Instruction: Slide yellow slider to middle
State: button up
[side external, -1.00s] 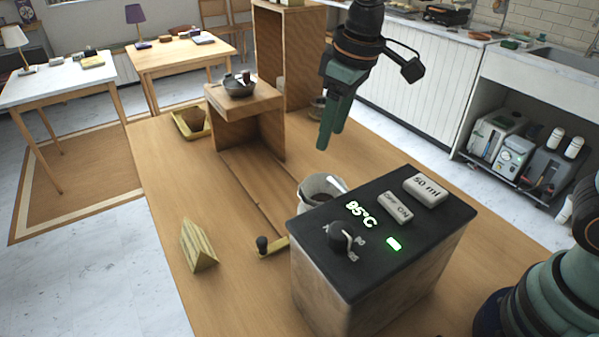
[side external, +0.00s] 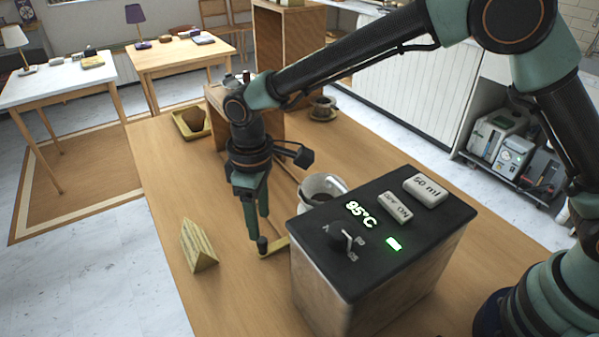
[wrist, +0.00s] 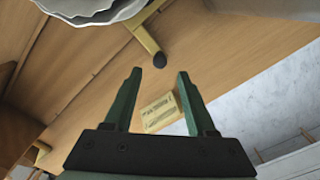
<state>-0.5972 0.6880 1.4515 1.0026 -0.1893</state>
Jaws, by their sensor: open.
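The yellow slider (side external: 274,248) is a flat yellow bar with a black knob (side external: 262,244) on its end, low on the wooden table beside the coffee machine. In the wrist view the yellow slider (wrist: 145,38) and its dark knob (wrist: 160,61) show just past my fingertips. My gripper (side external: 258,227) points down at the knob. Its two green fingers (wrist: 159,74) are apart, with the knob lined up near the gap between the tips. Nothing is held. In the side view a finger partly overlaps the knob, so I cannot tell whether they touch.
The coffee machine (side external: 410,225) with dials and buttons stands right of the slider. A white container (side external: 322,186) is behind the slider. A yellow folded card (side external: 197,248) stands to the left. A wooden stand (side external: 218,98) and a yellow tray (side external: 186,128) are farther back.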

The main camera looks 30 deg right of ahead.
aim_at(262, 240)
notch_tip(262, 240, down, 7)
dwell(0.3)
grip_shut()
jog(key=shift+r, duration=0.1)
dwell(1.3)
